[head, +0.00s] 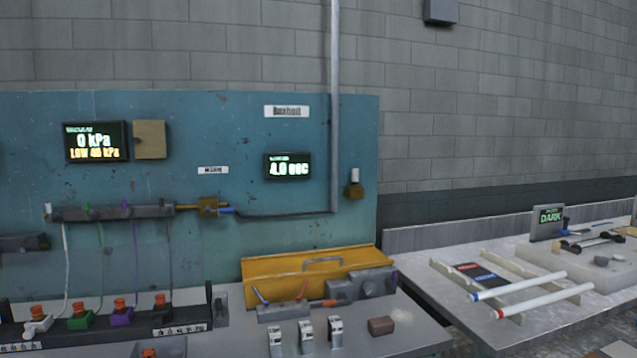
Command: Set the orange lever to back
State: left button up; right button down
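A small grey block (283,312) sits on the bench in front of the yellow box. A thin orange lever (302,289) rises from its right part and leans to the right at the top. A thin blue lever (260,296) rises from its left part and leans left. Whether the orange lever tilts to front or back is too small to tell. Neither of my grippers is in view.
The yellow box (318,265) stands close behind the levers. Grey fittings (375,283) are to their right. Several orange-topped valves (119,309) line a black rail at left. Small blocks (306,335) and a brown block (381,326) stand in front.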

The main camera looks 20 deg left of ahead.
aim_at(344, 300)
jog(key=i+l+u, duration=0.1)
jog(key=i+l, duration=0.15)
jog(key=i, duration=0.25)
jog(key=i+l+u, duration=0.1)
jog(key=i+l, duration=0.25)
jog(key=i, duration=0.2)
jog(key=k+l+u, duration=0.1)
jog(key=l+u, duration=0.35)
jog(key=i+j+z, duration=0.1)
jog(key=j+z, duration=0.35)
